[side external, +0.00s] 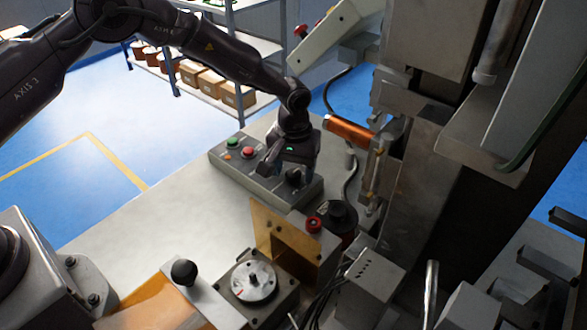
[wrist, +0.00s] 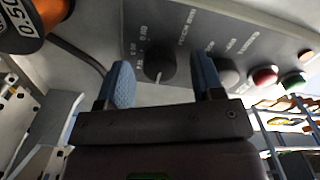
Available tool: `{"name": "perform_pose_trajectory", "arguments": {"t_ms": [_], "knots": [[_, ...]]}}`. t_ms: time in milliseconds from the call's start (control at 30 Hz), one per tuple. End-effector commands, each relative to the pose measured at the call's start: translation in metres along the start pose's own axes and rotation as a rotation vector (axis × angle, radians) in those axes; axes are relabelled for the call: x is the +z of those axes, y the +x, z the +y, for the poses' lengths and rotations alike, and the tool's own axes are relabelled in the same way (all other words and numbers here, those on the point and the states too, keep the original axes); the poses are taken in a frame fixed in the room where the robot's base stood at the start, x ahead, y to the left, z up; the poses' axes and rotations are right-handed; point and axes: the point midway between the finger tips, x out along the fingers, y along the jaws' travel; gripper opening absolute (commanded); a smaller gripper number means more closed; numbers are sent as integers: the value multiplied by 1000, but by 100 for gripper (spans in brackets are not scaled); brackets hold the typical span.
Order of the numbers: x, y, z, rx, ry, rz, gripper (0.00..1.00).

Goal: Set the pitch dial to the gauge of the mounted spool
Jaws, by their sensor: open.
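A black dial (wrist: 160,64) with a white pointer mark shows on the grey control box (side external: 225,163). Lettering beside it in the wrist view seems to read "PITCH", with small scale figures I cannot read surely. The pointer faces the gripper side of that picture. My gripper (side external: 284,174) is open over the box, its two blue fingers either side of the dial in the wrist view; I cannot tell if they touch it. The copper-orange mounted spool (side external: 348,131) sits on the machine; its end label (wrist: 14,17), partly cut off, seems to read 0.50.
The box also carries a second dark knob (wrist: 228,72), a red button (wrist: 264,77) and a green button (wrist: 293,81). A cable (side external: 351,178) runs behind it. A round white dial (side external: 253,281) and an amber guard (side external: 270,228) stand in front. The bench is clear to the left.

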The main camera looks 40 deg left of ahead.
Motion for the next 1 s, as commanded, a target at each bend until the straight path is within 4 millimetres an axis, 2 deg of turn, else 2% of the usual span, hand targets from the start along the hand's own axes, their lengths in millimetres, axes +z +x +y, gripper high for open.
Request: {"name": "perform_pose_trajectory", "arguments": {"t_ms": [333,500,567,1000], "knots": [[0,4,0,0,1,0,61],[0,4,0,0,1,0,22],[0,4,0,0,1,0,12],[0,4,0,0,90,0,12]]}}
